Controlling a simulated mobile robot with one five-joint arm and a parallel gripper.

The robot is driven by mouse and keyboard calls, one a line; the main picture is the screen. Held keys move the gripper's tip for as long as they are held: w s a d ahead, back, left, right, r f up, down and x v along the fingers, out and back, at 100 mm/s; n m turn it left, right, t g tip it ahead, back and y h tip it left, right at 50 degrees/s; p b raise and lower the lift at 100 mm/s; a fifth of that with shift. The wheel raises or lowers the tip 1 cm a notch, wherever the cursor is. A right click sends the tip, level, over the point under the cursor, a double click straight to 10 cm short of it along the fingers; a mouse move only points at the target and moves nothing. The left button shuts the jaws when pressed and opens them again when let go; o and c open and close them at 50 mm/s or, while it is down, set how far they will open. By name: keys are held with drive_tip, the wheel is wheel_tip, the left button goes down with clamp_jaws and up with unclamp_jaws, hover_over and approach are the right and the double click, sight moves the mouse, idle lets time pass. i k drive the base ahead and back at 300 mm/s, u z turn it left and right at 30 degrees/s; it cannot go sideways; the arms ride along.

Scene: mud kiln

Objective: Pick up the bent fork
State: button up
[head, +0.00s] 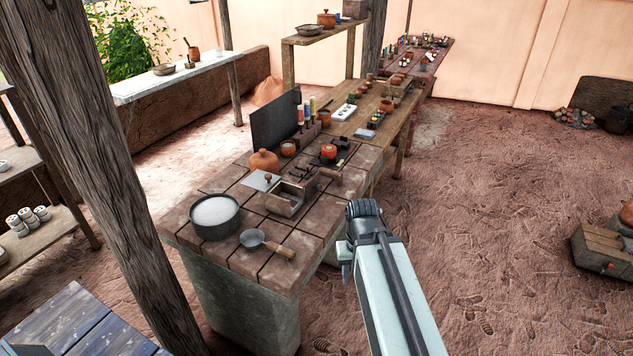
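I cannot make out a bent fork for certain. Some small dark items (301,171) lie on the tiled counter (315,218) behind an open metal box (286,200), too small to identify. A round ladle or strainer with a wooden handle (267,244) lies near the counter's front edge. My gripper (345,272) is beside the counter's right edge, apart from the things on it. Its fingers are mostly hidden by my arm, so I cannot tell whether it is open or shut, and I see nothing held.
A pan of white material (214,216) stands at the counter's left. A clay jar (264,162) and a dark upright panel (275,121) stand behind. A wooden post (95,150) rises at left. The dirt floor (500,200) at right is mostly clear.

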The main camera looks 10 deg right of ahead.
sight(327, 173)
drive_tip(key=k, duration=0.35)
drive_tip(key=z, duration=1.9)
drive_tip(key=i, duration=3.1)
drive_tip(key=u, duration=4.45)
drive_tip(key=i, duration=0.6)
drive_tip(key=u, duration=0.05)
